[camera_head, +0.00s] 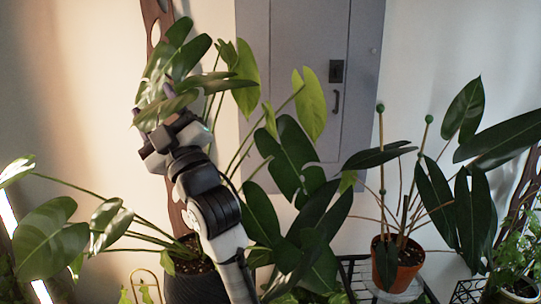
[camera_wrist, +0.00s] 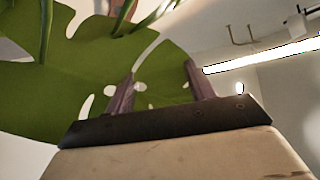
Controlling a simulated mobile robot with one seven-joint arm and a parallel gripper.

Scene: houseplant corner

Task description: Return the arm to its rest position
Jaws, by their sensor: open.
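My arm reaches up from the bottom of the head view, and my gripper (camera_head: 152,103) is raised among the upper leaves of a large plant. In the wrist view my gripper (camera_wrist: 160,82) shows two fingers standing apart, with nothing held between them. A broad green split leaf (camera_wrist: 70,90) lies just beyond the fingers and fills the left and middle of that view. Whether a finger touches the leaf I cannot tell. In the head view, leaves (camera_head: 185,55) partly hide the gripper's tips.
The large plant's dark pot (camera_head: 190,285) stands behind my arm. A terracotta pot (camera_head: 398,265) with a staked plant stands at right. A grey cabinet door (camera_head: 345,110) is on the wall behind. A bright tube light (camera_wrist: 265,52) shows in the wrist view. Leaves crowd both sides of my arm.

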